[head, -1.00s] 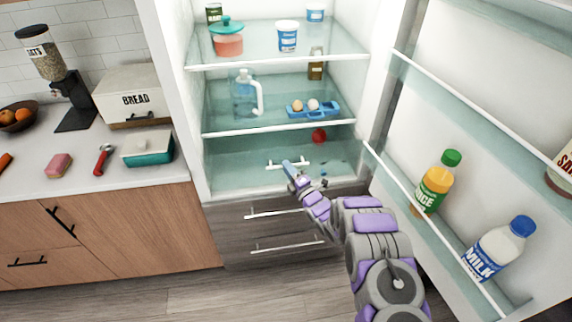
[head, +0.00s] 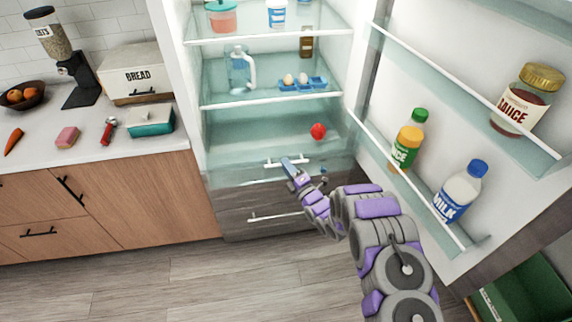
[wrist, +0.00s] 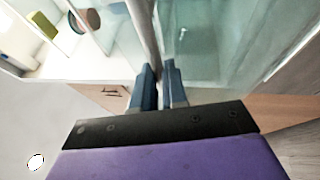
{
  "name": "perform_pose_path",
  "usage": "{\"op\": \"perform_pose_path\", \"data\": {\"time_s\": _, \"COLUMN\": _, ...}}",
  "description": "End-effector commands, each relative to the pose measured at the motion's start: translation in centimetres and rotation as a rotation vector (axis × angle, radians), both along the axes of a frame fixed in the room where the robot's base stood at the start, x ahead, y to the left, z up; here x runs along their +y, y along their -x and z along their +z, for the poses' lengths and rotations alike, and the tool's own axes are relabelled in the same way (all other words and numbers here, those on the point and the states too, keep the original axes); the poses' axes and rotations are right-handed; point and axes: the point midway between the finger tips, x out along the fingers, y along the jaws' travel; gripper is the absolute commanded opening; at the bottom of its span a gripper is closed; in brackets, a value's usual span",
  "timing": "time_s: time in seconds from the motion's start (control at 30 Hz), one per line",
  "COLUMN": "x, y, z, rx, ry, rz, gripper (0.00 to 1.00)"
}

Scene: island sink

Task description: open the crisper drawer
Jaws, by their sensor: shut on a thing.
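The crisper drawer (head: 225,176) is a clear, pale teal bin below the lowest shelf of the open fridge. It stands partly pulled out, its front over the upper part of the wood-grain drawers. A round red item (head: 318,131) shows inside it. Its white bar handle (head: 300,159) runs across the front. My gripper (head: 287,164) is shut on this handle. In the wrist view the handle (wrist: 148,35) runs up from between the two blue fingertips (wrist: 160,82). The fingers hide the gripped part.
The open fridge door on the right holds a juice bottle (head: 409,141), a milk bottle (head: 460,191) and a sauce jar (head: 524,100). A counter (head: 85,155) stands at left. The floor (head: 200,275) in front is clear. A green bin (head: 530,295) is at lower right.

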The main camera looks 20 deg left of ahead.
Motion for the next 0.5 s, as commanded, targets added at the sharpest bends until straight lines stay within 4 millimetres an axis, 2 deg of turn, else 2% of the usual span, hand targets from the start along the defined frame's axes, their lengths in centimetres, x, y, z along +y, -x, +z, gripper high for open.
{"op": "perform_pose_path", "data": {"time_s": 0.03, "x": -0.43, "y": -0.13, "z": -0.55, "rx": 0.010, "ry": 0.006, "rz": -0.009, "gripper": 0.00}}
{"op": "perform_pose_path", "data": {"time_s": 0.27, "x": -0.46, "y": -0.14, "z": -0.58, "rx": 0.011, "ry": 0.007, "rz": -0.010, "gripper": 0.00}}
{"op": "perform_pose_path", "data": {"time_s": 0.3, "x": -0.47, "y": -0.15, "z": -0.58, "rx": 0.012, "ry": 0.006, "rz": -0.010, "gripper": 0.14}}
{"op": "perform_pose_path", "data": {"time_s": 0.5, "x": -0.33, "y": -0.06, "z": -0.37, "rx": 0.008, "ry": 0.005, "rz": -0.007, "gripper": 0.33}}
